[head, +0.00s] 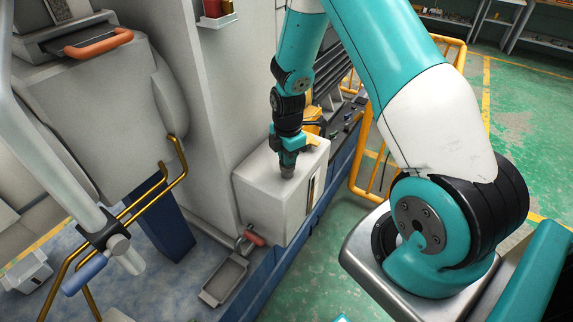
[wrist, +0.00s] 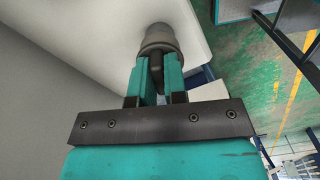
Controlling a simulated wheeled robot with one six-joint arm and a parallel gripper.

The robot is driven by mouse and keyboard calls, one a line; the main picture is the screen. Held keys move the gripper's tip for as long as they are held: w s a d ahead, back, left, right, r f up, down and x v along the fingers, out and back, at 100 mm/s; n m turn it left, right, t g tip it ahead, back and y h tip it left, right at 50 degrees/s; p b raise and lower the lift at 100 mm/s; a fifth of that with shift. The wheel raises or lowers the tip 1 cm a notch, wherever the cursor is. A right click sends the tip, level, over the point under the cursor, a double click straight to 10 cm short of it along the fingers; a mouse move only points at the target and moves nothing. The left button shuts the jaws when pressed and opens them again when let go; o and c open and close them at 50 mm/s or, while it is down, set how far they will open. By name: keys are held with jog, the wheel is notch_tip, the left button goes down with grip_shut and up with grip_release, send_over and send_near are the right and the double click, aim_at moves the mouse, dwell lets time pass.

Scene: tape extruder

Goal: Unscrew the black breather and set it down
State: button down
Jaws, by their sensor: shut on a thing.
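The breather (head: 287,172) is a small, dark grey, round piece at the top of the pale box (head: 265,195). It also shows in the wrist view (wrist: 159,39), upright between and beyond the teal fingers. My gripper (head: 288,158) points down over the box and is shut on the breather. In the wrist view my gripper (wrist: 152,66) has its two fingers on either side of the breather's narrower stem. I cannot tell whether the breather's lower end is seated in the box or just clear of it.
A tall grey cabinet wall (head: 190,100) stands close left of the box. A small metal tray (head: 224,278) and a red-handled valve (head: 252,238) sit low in front. A yellow railing (head: 372,165) is at the right. Green floor (head: 335,265) lies open beyond the blue base edge.

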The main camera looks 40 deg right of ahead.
jog(key=shift+r+n, duration=0.1)
jog(key=shift+n, duration=0.4)
jog(key=n, duration=0.4)
jog(key=shift+n, duration=0.3)
jog(key=c, duration=1.1)
grip_release()
jog(key=shift+r+p, duration=1.1)
jog(key=shift+r, duration=0.35)
jog(key=shift+f, duration=0.1)
